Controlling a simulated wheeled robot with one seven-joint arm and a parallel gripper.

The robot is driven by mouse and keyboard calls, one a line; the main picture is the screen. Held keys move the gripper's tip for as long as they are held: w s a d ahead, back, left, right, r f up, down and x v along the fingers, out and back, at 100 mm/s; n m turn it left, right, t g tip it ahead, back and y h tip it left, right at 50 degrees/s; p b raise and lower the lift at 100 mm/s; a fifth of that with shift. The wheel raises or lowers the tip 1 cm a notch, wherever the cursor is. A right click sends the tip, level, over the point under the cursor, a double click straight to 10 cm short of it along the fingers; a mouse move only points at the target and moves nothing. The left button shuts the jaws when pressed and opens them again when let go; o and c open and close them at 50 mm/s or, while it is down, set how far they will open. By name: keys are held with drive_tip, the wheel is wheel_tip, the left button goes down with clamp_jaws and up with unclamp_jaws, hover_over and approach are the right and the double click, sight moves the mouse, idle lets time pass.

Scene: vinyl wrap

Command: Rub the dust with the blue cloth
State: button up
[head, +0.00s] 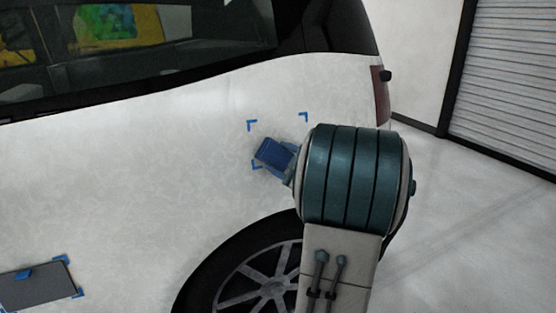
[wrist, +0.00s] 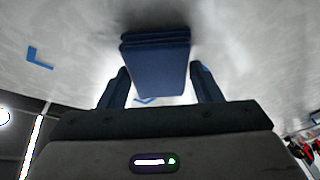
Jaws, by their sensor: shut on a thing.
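The blue cloth (head: 273,153) is a folded dark blue pad in front of the white car side panel, above the rear wheel. In the wrist view the cloth (wrist: 158,68) sits between the fingers of my gripper (wrist: 160,82), which is shut on it. The cloth faces the panel (wrist: 235,40) with a dark shadow around it; I cannot tell whether it touches. Grey mottled dust shows faintly on the panel (head: 150,160). Blue corner marks (head: 252,126) frame the patch at the cloth; my arm hides part of that patch.
The rear wheel (head: 255,272) is below the cloth. A dark grey flat panel (head: 38,287) with a blue tab and blue corner marks is at lower left. Car windows (head: 150,45) are above. Open floor (head: 470,230) and a roller shutter (head: 510,85) are at the right.

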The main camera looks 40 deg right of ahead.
drive_tip(key=s+d+p, duration=0.1)
drive_tip(key=d, duration=0.5)
drive_tip(key=shift+s+d, duration=0.2)
drive_tip(key=shift+d, duration=0.1)
drive_tip(key=shift+a, duration=0.1)
drive_tip(key=shift+w+a+b, duration=0.3)
drive_tip(key=shift+a+b, duration=0.05)
drive_tip(key=shift+a, duration=0.95)
drive_tip(key=shift+w+a+b, duration=0.3)
drive_tip(key=shift+a+b, duration=0.1)
drive_tip(key=shift+a, duration=0.9)
drive_tip(key=shift+w+a+b, duration=0.3)
drive_tip(key=shift+a+b, duration=0.05)
drive_tip(key=shift+a, duration=0.95)
drive_tip(key=shift+s+a+r, duration=0.1)
drive_tip(key=shift+s+r, duration=0.05)
drive_tip(key=shift+s, duration=0.4)
drive_tip(key=shift+s+r, duration=0.15)
drive_tip(key=shift+s, duration=0.35)
drive_tip(key=shift+s+a+r+p, duration=0.1)
drive_tip(key=shift+s+a+r, duration=0.05)
drive_tip(key=shift+s, duration=0.5)
drive_tip(key=shift+s+a+r+p, duration=0.1)
drive_tip(key=shift+s, duration=0.5)
drive_tip(key=shift+s+a+r+p, duration=0.1)
drive_tip(key=shift+s+a+r, duration=0.05)
drive_tip(key=shift+s, duration=0.5)
